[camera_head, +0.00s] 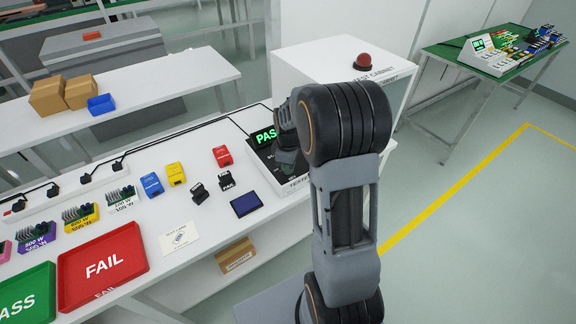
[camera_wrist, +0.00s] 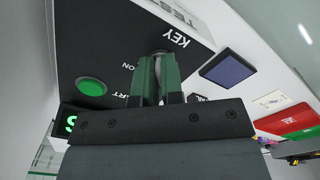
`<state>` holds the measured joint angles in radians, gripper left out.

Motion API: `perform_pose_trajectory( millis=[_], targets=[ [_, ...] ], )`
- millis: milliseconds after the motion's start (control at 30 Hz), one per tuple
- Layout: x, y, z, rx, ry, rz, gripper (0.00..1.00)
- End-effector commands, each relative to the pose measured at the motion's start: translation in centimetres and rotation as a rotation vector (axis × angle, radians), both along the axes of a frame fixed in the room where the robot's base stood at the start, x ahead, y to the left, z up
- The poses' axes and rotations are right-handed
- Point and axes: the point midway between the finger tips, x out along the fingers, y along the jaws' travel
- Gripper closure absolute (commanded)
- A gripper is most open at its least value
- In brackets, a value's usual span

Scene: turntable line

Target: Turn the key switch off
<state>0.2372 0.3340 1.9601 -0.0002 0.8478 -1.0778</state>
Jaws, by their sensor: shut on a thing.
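The black tester panel (camera_head: 262,158) is on the white bench, with a lit green display (camera_head: 265,136) reading "PAS", its end hidden by my arm. In the wrist view the panel (camera_wrist: 108,36) carries a KEY label, part of an ON label and a green start button (camera_wrist: 91,86). My gripper (camera_wrist: 158,72) is at the panel beside the KEY label, its green-sided fingers shut on the key switch (camera_wrist: 160,51). Only a small part of the switch shows between and past the fingertips. I cannot tell which way the key points. In the head view my arm hides the switch.
A red FAIL tray (camera_head: 103,266) and green PASS tray (camera_head: 28,297) are at the left. A dark blue pad (camera_head: 246,204) and several small colored connectors lie left of the panel. A white cabinet (camera_head: 330,66) with a red button (camera_head: 364,62) stands behind my arm.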

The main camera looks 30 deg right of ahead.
Motion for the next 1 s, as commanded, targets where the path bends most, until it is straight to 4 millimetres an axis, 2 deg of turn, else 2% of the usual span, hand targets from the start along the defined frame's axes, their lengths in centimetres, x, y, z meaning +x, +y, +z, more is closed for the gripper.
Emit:
perform_pose_trajectory(
  millis=[500, 533, 767, 1000],
  targets=[
    [0.06, 0.0, 0.08, -0.001, -0.002, 0.014, 1.0],
    [0.06, 0.0, 0.08, -0.001, -0.002, 0.014, 0.89],
    [0.04, -0.01, 0.04, 0.0, -0.001, 0.014, 0.67],
    [0.02, -0.01, 0.06, -0.001, -0.001, 0.013, 0.67]
  ],
)
